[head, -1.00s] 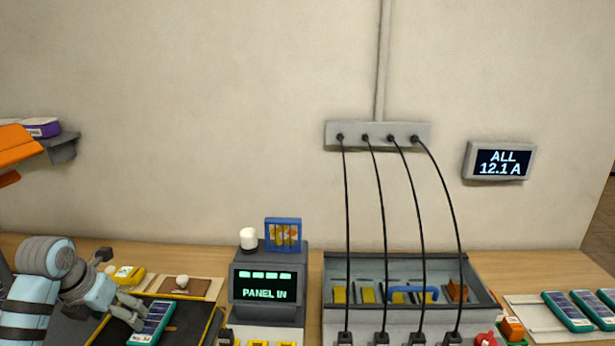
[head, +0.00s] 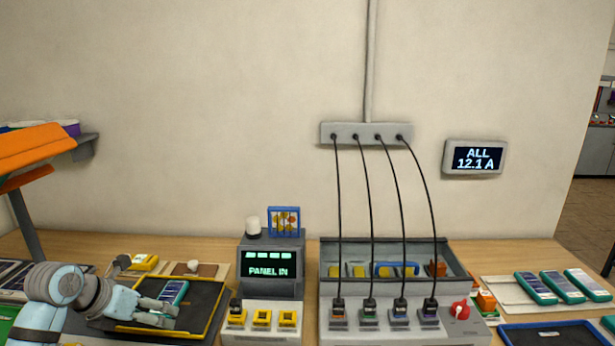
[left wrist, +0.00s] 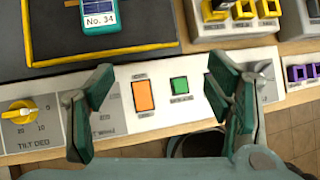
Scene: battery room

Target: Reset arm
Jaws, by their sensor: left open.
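My left arm comes in from the left in the head view. Its gripper (head: 172,316) is over the black tray with a yellow edge (head: 206,305). A teal solar device (head: 174,291) lies on that tray, just beyond the gripper. In the left wrist view the two fingers (left wrist: 160,115) are wide apart with nothing between them. They are above a front panel with an orange button (left wrist: 146,97), a green button (left wrist: 180,86) and a yellow "TILT DEG" knob (left wrist: 20,112). The device's end marked "No. 34" (left wrist: 99,20) shows beyond them. My right gripper is not in view.
A console reading "PANEL IN" (head: 267,264) stands right of the tray. Right of it is a grey box (head: 386,246) with several black cables hanging to plugs. Several teal devices (head: 562,287) lie at the right. A wall display (head: 475,157) reads "ALL 12.1 A".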

